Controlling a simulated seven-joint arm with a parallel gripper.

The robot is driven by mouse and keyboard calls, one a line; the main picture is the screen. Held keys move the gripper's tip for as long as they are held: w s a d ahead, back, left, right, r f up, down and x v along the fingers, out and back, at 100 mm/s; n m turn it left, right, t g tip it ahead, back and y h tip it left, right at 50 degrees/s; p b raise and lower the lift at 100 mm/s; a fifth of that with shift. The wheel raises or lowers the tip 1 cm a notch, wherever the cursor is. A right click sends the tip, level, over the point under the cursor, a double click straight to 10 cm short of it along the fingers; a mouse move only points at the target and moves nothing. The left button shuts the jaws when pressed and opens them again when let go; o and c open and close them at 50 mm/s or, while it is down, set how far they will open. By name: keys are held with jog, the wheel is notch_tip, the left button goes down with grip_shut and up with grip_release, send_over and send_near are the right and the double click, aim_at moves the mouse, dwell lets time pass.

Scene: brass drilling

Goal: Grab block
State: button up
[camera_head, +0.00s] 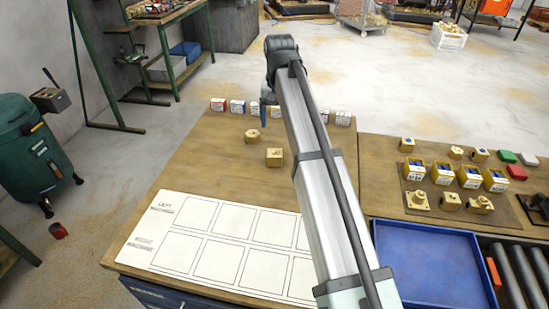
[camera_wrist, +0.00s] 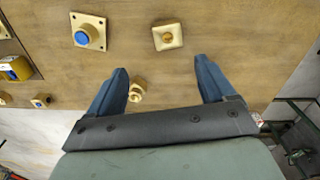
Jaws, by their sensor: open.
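In the head view, two brass blocks stand on the wooden table: one (camera_head: 253,136) further back and one (camera_head: 273,157) nearer the white sheet. My gripper (camera_head: 266,112) hangs over the table beyond them. In the wrist view, my gripper (camera_wrist: 161,66) is open, with its two blue fingers well apart and nothing held. A square brass block (camera_wrist: 167,36) with a round centre lies ahead of the fingertips. A flanged block (camera_wrist: 79,42) with a blue disc lies left of it. A smaller brass block (camera_wrist: 136,95) shows beside the left finger, partly hidden by my gripper.
A row of small labelled boxes (camera_head: 237,107) lines the back of the table. The white sheet (camera_head: 190,272) with empty squares lies in front. At right are yellow bins (camera_head: 445,178), more brass parts (camera_head: 418,200) and an empty blue tray (camera_head: 425,262). My arm hides part of the table.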

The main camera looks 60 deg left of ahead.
jog(key=s, duration=0.1)
send_over(274, 152)
jog(key=f, duration=0.8)
jog(key=shift+d, duration=0.25)
jog(key=shift+a+f, duration=0.2)
jog(key=shift+f, duration=2.6)
grip_shut()
jog(key=shift+r, duration=0.2)
